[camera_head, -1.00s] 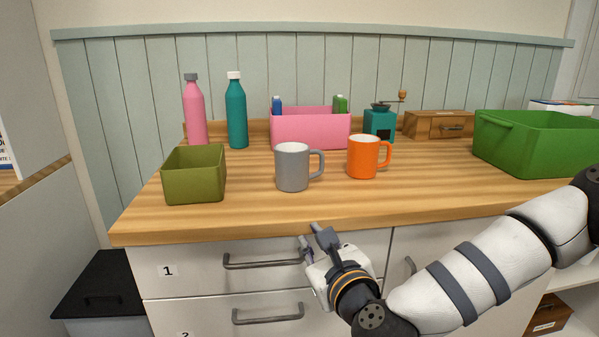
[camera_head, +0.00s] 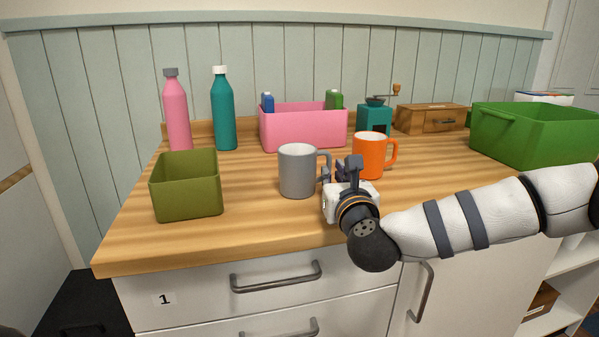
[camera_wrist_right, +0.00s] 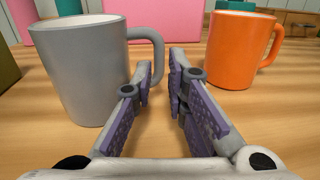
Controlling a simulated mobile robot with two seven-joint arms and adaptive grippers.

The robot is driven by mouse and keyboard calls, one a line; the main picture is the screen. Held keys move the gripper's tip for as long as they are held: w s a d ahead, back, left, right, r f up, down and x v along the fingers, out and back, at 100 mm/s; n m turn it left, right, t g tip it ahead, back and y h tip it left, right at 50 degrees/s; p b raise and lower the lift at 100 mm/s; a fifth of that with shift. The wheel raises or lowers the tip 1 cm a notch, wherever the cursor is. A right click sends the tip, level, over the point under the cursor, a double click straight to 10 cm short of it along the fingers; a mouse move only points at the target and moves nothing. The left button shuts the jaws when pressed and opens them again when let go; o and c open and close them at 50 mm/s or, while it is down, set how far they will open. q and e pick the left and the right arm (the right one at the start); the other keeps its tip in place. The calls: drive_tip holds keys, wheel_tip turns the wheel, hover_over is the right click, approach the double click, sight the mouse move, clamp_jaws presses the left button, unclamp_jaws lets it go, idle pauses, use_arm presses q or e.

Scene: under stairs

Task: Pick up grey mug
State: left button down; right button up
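The grey mug (camera_head: 298,172) stands upright on the wooden counter, its handle pointing right. In the right wrist view the mug (camera_wrist_right: 85,75) fills the left side, its handle curving toward the fingers. My right gripper (camera_head: 346,171) is just above the counter, to the right of the mug and close to its handle. In the right wrist view its two purple-padded fingers (camera_wrist_right: 161,85) are apart, with nothing visibly held between them. The left finger is near the handle; I cannot tell whether they touch. My left gripper is not in view.
An orange mug (camera_head: 371,156) stands right behind my right gripper. An olive box (camera_head: 187,197) is at the left, a pink bin (camera_head: 303,131) and two bottles behind. A green crate (camera_head: 533,138) is at the right. The counter's front left is clear.

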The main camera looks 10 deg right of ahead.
sight(330, 160)
drive_tip(key=w, duration=0.4)
drive_tip(key=shift+w+d+r, duration=0.15)
drive_tip(key=shift+w+r, duration=0.05)
clamp_jaws()
drive_tip(key=shift+r, duration=0.1)
drive_tip(key=shift+r, duration=0.5)
wheel_tip(330, 160, up, 2)
drive_tip(key=shift+r, duration=0.1)
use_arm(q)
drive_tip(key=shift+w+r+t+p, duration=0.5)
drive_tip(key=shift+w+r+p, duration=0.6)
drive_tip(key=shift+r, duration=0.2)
use_arm(e)
drive_tip(key=s+d+r, duration=0.9)
drive_tip(key=s+d, duration=0.1)
drive_tip(key=shift+r, duration=0.4)
